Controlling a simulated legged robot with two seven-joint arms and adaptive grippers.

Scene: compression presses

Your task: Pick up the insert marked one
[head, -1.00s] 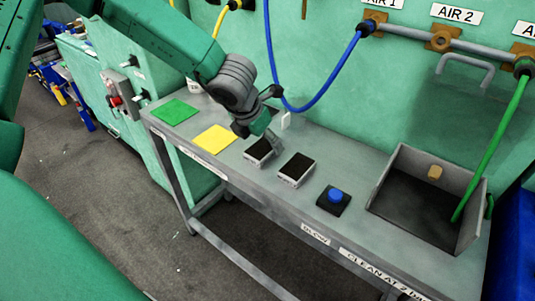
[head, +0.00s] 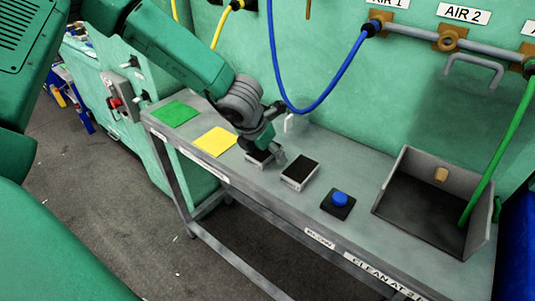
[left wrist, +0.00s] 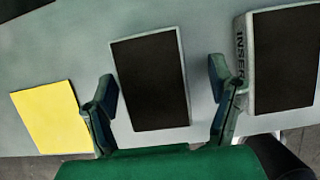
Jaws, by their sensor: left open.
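Two flat, pale-sided inserts with black tops lie side by side on the grey bench. The left insert (head: 257,158) is partly hidden by my left gripper (head: 269,155) in the head view. The right insert (head: 299,172) is clear of it. In the left wrist view, my left gripper (left wrist: 162,88) is open, with its fingers on either side of the left insert (left wrist: 150,80) and gaps between. The right insert (left wrist: 286,60) has a partly visible "INSER" label on its side. No number is readable on either. My right gripper is not in view.
A yellow square (head: 215,141) and a green square (head: 174,113) lie left of the inserts on the bench (head: 330,165). A blue button (head: 340,199) and an open grey bin (head: 425,210) stand to the right. A blue hose (head: 322,100) hangs behind.

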